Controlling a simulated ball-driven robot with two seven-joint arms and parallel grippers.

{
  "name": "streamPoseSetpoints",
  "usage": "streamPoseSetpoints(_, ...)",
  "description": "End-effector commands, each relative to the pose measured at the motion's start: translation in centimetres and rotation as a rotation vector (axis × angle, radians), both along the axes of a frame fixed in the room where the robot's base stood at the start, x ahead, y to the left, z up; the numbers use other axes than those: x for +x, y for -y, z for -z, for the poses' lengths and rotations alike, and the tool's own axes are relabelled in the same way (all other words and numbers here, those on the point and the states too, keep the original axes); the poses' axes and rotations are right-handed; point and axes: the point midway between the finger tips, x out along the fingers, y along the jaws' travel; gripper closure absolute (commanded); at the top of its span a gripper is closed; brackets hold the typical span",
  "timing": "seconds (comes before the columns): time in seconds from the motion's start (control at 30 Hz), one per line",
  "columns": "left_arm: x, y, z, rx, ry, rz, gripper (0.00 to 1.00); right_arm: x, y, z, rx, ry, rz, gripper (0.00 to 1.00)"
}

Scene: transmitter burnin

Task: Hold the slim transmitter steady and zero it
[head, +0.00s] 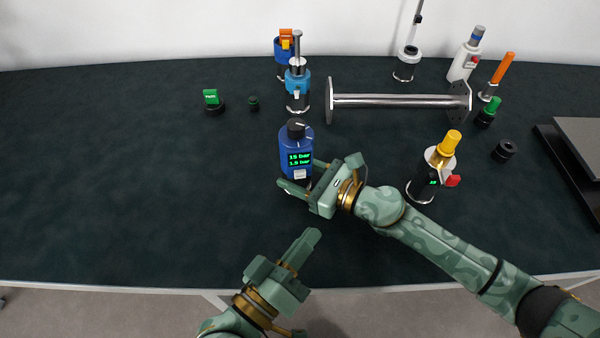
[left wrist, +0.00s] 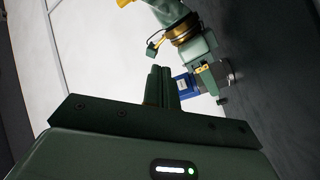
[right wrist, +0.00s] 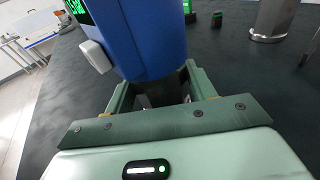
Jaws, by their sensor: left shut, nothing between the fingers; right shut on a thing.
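My left gripper (head: 314,235) is shut and empty near the table's front edge, apart from the transmitter. In the left wrist view its closed fingers (left wrist: 161,85) show, with the blue transmitter (left wrist: 186,83) beyond.
A metal bar with end flanges (head: 400,101) lies behind to the right. A yellow-topped device with a red handle (head: 437,166) stands right, near my right forearm. Blue devices (head: 297,82) stand behind; a green-topped piece (head: 212,99) sits left. The table's left front is clear.

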Motion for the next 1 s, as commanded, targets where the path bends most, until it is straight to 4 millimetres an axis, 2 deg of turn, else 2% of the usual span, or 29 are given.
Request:
streamPoseSetpoints(0.27, 1.8, -0.3, 0.0, 0.002, 0.002, -0.001, 1.00, 0.0, 0.0, 0.0, 0.001, -0.001, -0.001, 0.69)
streamPoseSetpoints(0.7, 7.5, -1.0, 0.0, 0.001, 0.002, -0.001, 1.00, 0.0, 0.0, 0.0, 0.001, -0.001, -0.001, 0.69)
streamPoseSetpoints(1.0, 8.8, -1.2, 0.0, 0.001, 0.001, 0.000, 1.00, 0.0, 0.0, 0.0, 0.001, -0.001, -0.001, 0.69)
